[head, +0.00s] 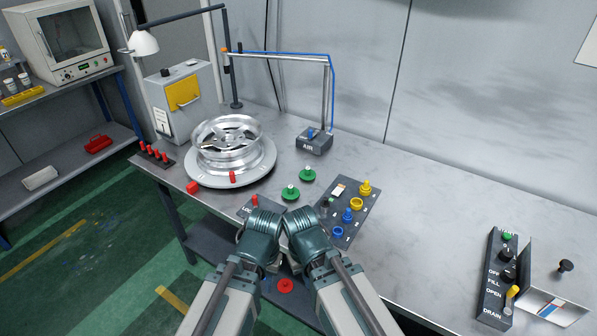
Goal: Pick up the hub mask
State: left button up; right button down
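No part is plainly marked as the hub mask. A silver wheel (228,143) lies on a round grey turntable (262,172). My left gripper (266,216) and my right gripper (297,216) are close together at the bench's front edge, nearer than the green discs. Their fingers are too small and hidden to read. I see nothing held.
A dark panel with blue and yellow parts (335,224) lies right of the green discs. A box with a red peg (245,209) is partly behind my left gripper. An AIR box (314,143) stands behind. A control box (494,280) is at right. The bench (440,205) between is clear.

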aim_at(307, 174)
jog(key=z, duration=1.65)
jog(key=k+j, duration=0.3)
jog(key=j, duration=0.15)
jog(key=k+j, duration=0.35)
jog(key=j, duration=0.15)
